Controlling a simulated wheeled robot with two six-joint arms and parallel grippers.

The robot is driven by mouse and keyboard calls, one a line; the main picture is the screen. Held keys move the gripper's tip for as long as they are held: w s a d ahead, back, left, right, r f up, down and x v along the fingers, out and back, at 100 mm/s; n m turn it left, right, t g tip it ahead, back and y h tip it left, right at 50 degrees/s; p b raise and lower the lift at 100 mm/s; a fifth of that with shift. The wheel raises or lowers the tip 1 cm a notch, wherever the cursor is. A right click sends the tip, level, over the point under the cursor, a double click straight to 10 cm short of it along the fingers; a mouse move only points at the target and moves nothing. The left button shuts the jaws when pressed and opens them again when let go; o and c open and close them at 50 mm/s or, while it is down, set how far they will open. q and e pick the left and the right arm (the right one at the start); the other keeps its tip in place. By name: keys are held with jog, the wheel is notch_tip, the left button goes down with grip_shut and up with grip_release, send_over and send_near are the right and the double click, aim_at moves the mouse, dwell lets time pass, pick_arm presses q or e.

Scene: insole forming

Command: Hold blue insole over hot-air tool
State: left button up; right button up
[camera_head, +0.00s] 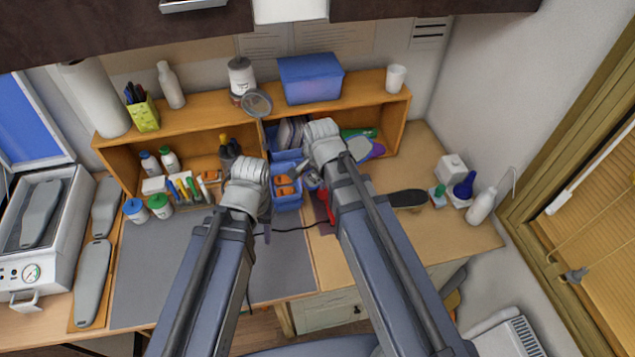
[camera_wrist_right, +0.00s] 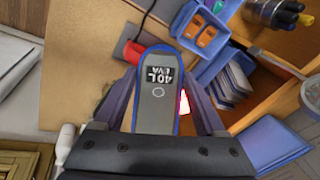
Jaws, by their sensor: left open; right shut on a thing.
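The blue insole (camera_wrist_right: 157,100) shows in the right wrist view as a grey sole with a blue rim, marked "40L EVA". My right gripper (camera_wrist_right: 155,82) is shut on it, a finger on each side. The red hot-air tool (camera_wrist_right: 133,52) lies just beyond the insole's tip. A bright red-white glow (camera_wrist_right: 183,103) shows beside the insole's right edge. In the head view the tool (camera_head: 328,206) is partly covered by my right arm, and the insole is hidden. My left gripper (camera_head: 262,222) is open over the grey mat, its fingers mostly hidden.
Blue bins (camera_head: 286,201) with orange items stand between my arms. A wooden shelf (camera_head: 350,92) runs along the back. A press (camera_head: 38,225) stands at the left. The grey mat (camera_head: 150,280) has clear room.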

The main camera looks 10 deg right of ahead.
jog(key=w+f+b, duration=0.1)
jog(key=w, duration=1)
jog(key=shift+w+a+f, duration=0.2)
jog(key=shift+f, duration=0.05)
dwell(1.1)
